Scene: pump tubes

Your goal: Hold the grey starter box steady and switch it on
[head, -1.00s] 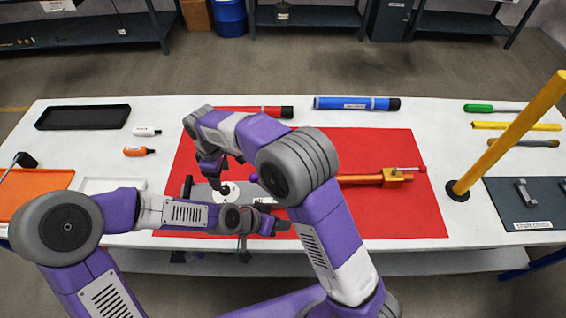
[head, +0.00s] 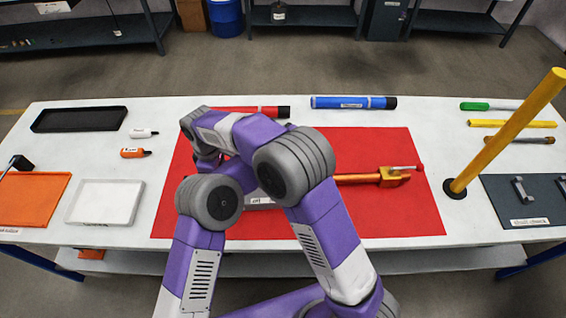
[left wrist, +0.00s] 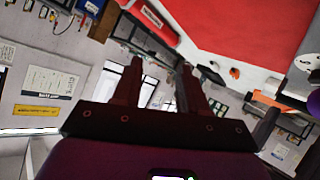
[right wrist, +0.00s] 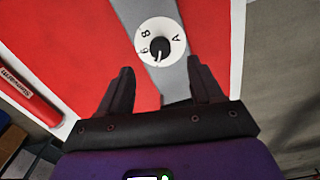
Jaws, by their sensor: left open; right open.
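The grey starter box (right wrist: 176,80) lies on the red mat (right wrist: 75,55). Its white dial (right wrist: 172,30) with black letters and a black knob (right wrist: 160,50) shows in the right wrist view. My right gripper (right wrist: 160,68) is open and empty; its fingertips appear on either side of the grey box, near the dial. My left gripper (left wrist: 160,62) is open and empty, with the room beyond its fingers. Part of the grey box and dial (left wrist: 305,62) shows at the right edge of the left wrist view. In the head view my arms hide most of the box and both grippers.
An orange tool (head: 392,176) lies on the mat's right part. A yellow post (head: 508,130) stands to its right. Red (head: 262,112) and blue (head: 350,103) tubes lie behind. A white tray (head: 105,202) and an orange tray (head: 32,198) are at left.

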